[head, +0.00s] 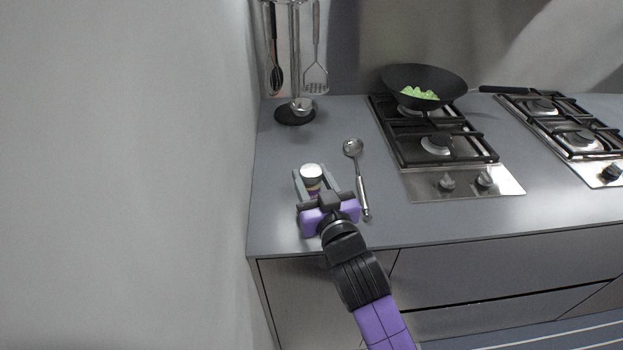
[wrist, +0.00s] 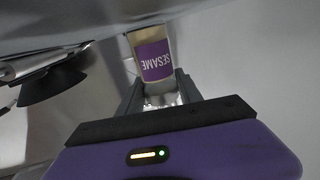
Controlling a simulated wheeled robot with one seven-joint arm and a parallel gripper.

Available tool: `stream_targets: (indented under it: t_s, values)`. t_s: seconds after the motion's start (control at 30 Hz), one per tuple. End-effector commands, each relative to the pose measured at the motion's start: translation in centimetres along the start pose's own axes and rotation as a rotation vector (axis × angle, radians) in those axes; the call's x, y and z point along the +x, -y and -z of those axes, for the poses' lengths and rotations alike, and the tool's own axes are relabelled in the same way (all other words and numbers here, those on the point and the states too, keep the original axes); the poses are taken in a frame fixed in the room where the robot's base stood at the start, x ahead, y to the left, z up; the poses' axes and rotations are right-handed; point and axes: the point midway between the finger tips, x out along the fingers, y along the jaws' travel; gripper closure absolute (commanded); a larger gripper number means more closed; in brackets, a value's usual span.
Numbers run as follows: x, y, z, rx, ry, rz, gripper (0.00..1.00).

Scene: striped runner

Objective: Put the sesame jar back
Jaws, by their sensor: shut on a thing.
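The sesame jar (head: 312,171) has a white lid and a purple band, and is at the left part of the grey counter in the head view. In the wrist view the jar (wrist: 153,60) shows its purple label reading SESAME, upside down in that picture. My gripper (head: 316,181) is shut on the jar, with one finger on each side of it; the fingers also show in the wrist view (wrist: 158,92). The jar's lower part is hidden in the head view, so I cannot tell whether it touches the counter.
A ladle (head: 357,172) lies just right of my gripper. A wok (head: 424,88) with green food stands on the hob (head: 436,142). A wall (head: 200,170) bounds the left side.

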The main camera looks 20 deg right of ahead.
Motion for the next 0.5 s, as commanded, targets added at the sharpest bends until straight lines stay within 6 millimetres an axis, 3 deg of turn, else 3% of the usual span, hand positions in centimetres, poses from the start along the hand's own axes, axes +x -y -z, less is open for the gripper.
stream_targets:
  t_s: [0.43,0.47,0.5]
  values:
    - [-0.01,0.03,-0.74,0.001,-0.001,0.001,1.00]
    - [-0.01,0.02,-0.67,0.001,-0.001,0.001,0.54]
    - [-0.01,0.02,-0.62,0.001,-0.001,0.000,0.46]
